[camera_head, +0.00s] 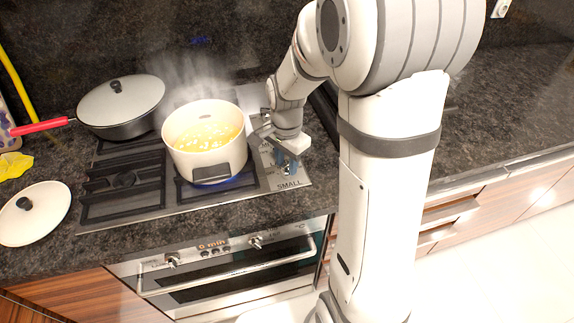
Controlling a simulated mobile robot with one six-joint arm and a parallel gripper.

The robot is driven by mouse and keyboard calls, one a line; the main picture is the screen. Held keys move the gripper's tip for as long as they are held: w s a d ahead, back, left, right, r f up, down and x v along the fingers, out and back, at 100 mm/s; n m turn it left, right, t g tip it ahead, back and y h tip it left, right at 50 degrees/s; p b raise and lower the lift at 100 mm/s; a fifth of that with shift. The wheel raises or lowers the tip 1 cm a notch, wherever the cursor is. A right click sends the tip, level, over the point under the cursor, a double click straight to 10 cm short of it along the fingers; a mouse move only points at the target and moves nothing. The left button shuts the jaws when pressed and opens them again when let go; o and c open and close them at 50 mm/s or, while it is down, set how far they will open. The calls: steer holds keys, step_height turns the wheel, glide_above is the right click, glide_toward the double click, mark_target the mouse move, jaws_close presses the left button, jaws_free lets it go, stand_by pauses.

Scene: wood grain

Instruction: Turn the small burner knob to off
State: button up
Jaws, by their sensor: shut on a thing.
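The stove (150,206) is set in a dark speckled counter. Its control strip runs along the right side, with the word SMALL (289,185) printed at the front end. My gripper (288,166) points down over this strip just behind the SMALL label, and its fingers are closed at the small burner knob. The knob is mostly hidden by the fingers, so its pointer position cannot be read. A cream pot (204,146) with yellow food steams on the front right burner, and a blue flame glow (232,183) shows beneath it.
A lidded pan (121,108) with a red handle (40,126) sits on the back left. A loose lid (34,213) and a yellow cloth (14,165) lie on the left counter. An oven (225,275) is below. The right counter is clear.

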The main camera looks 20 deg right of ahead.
steer(key=n, duration=0.4)
steer(key=shift+n, duration=0.3)
steer(key=shift+c, duration=0.2)
steer(key=shift+n, duration=0.4)
steer(key=n, duration=0.3)
steer(key=shift+n, duration=0.4)
steer(key=shift+n, duration=2.3)
